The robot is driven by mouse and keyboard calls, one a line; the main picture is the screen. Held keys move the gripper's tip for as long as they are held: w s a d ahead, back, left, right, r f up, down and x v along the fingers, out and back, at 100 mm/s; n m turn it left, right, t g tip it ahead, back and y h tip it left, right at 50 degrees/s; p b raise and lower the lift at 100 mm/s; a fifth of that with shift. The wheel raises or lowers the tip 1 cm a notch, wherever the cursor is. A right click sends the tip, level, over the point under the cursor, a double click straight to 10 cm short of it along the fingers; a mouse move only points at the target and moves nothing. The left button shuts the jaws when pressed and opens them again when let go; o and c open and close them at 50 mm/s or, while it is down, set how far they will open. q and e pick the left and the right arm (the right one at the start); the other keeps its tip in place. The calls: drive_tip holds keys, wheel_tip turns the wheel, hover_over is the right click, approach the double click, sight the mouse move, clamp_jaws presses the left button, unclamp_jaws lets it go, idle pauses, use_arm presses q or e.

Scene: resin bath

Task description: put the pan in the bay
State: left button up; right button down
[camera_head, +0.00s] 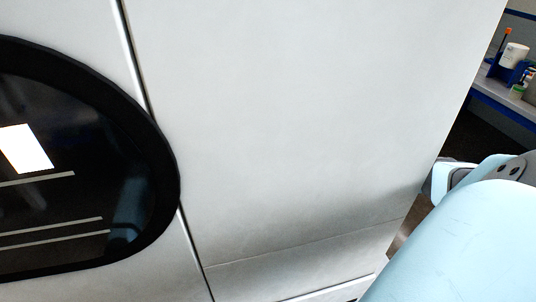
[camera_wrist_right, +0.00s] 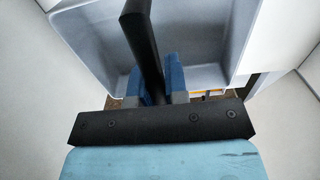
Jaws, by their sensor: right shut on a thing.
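In the right wrist view, my right gripper (camera_wrist_right: 158,74) has two blue fingertips shut on a black upright bar (camera_wrist_right: 138,30), which looks like the pan's handle. A light grey open pan (camera_wrist_right: 207,40) with a pale rim lies just beyond the fingers. Where the bar joins the pan is hidden, and the pan's inside looks empty. The pan does not show in the head view, where the right fingertips are hidden too. I cannot make out the bay. My left gripper is in neither view.
A tall white cabinet (camera_head: 290,120) with a dark rounded window (camera_head: 60,215) fills most of the head view. My light blue right arm is at its right side. At the far right, a bench (camera_head: 505,100) holds a white tub (camera_head: 515,55) and small items.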

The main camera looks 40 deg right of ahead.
drive_tip(key=shift+f+p, duration=0.3)
drive_tip(key=shift+f, duration=1.55)
drive_tip(key=c, duration=1.1)
unclamp_jaws()
drive_tip(key=shift+c, duration=0.2)
drive_tip(key=shift+r+b, duration=0.7)
drive_tip(key=shift+r, duration=3.1)
